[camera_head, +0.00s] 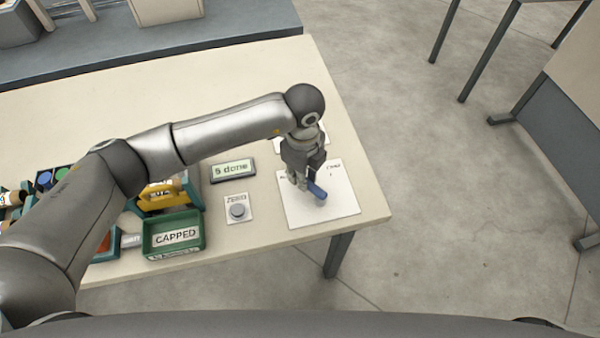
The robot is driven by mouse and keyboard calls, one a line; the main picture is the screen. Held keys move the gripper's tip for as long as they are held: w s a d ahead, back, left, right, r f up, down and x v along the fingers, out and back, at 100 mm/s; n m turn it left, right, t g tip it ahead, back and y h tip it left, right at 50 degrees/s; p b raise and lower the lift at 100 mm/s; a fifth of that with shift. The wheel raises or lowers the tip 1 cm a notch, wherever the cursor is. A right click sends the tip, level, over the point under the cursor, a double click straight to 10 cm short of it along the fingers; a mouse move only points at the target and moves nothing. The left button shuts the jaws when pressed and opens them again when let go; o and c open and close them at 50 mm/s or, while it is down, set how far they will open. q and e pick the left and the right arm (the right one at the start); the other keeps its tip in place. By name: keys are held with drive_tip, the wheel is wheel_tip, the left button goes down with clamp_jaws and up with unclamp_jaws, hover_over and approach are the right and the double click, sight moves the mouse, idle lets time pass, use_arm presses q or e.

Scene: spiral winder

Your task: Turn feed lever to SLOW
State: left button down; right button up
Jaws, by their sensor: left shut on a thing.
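The feed lever (317,191) is a short blue handle on a white panel (332,212) at the right end of the table. It points down and to the right in the picture. My left gripper (304,183) reaches down over the panel and is shut on the lever. The gripper hides part of the panel and the lever's base. The panel's markings are too small to read and partly covered. My right gripper does not show.
A display reading "5 done" (232,170) and a round grey button (238,211) sit left of the panel. A green bin marked "CAPPED" (174,237) stands further left. The table's right edge (375,190) is close to the panel.

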use_arm(q)
drive_tip(key=c, duration=1.4)
unclamp_jaws()
drive_tip(key=shift+o, duration=0.2)
wheel_tip(320, 180, up, 12)
drive_tip(key=shift+s, duration=0.1)
